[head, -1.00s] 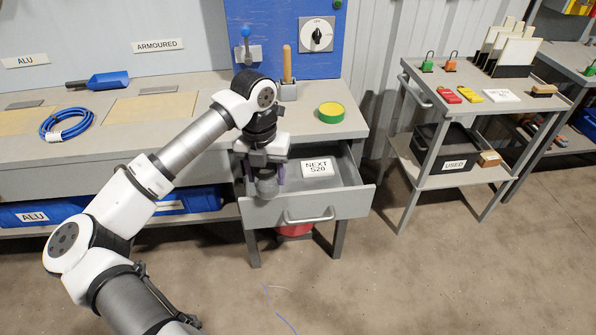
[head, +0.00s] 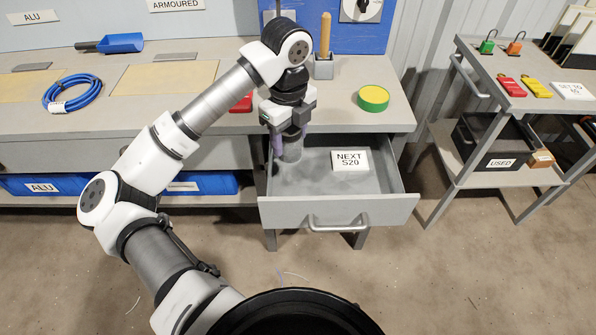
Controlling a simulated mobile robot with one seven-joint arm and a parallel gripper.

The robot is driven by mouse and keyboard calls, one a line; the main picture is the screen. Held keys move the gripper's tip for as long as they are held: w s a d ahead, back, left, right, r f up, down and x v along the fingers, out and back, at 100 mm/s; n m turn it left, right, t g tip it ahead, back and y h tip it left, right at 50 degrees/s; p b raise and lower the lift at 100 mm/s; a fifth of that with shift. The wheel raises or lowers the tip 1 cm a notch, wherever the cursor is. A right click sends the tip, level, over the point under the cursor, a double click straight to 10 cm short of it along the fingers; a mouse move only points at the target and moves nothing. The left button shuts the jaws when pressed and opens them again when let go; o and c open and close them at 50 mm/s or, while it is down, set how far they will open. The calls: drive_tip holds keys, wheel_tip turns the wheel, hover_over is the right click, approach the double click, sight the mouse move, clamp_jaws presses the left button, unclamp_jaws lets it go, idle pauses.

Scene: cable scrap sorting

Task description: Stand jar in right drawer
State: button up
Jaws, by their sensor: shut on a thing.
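The right drawer (head: 378,209) is pulled out from under the bench, with its bar handle at the front. My gripper (head: 290,138) points down over the drawer's left part, with its purple fingers shut on a grey, roughly cylindrical jar (head: 291,153). The jar is upright and low inside the drawer's outline. I cannot tell whether its base touches the drawer floor. My gripper hides its upper part.
A white block marked NEXT S20 (head: 350,161) lies in the drawer, right of the jar. A green and yellow round thing (head: 373,99) and a wooden-handled tool (head: 325,38) are on the bench behind. A cart (head: 470,75) stands to the right.

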wheel_tip(320, 180, down, 14)
drive_tip(key=shift+r+p, duration=0.15)
drive_tip(key=shift+p, duration=0.2)
drive_tip(key=o, duration=1.1)
drive_tip(key=shift+o, duration=0.2)
wheel_tip(320, 180, up, 12)
drive_tip(key=shift+r+b, duration=0.1)
drive_tip(key=shift+b, duration=0.5)
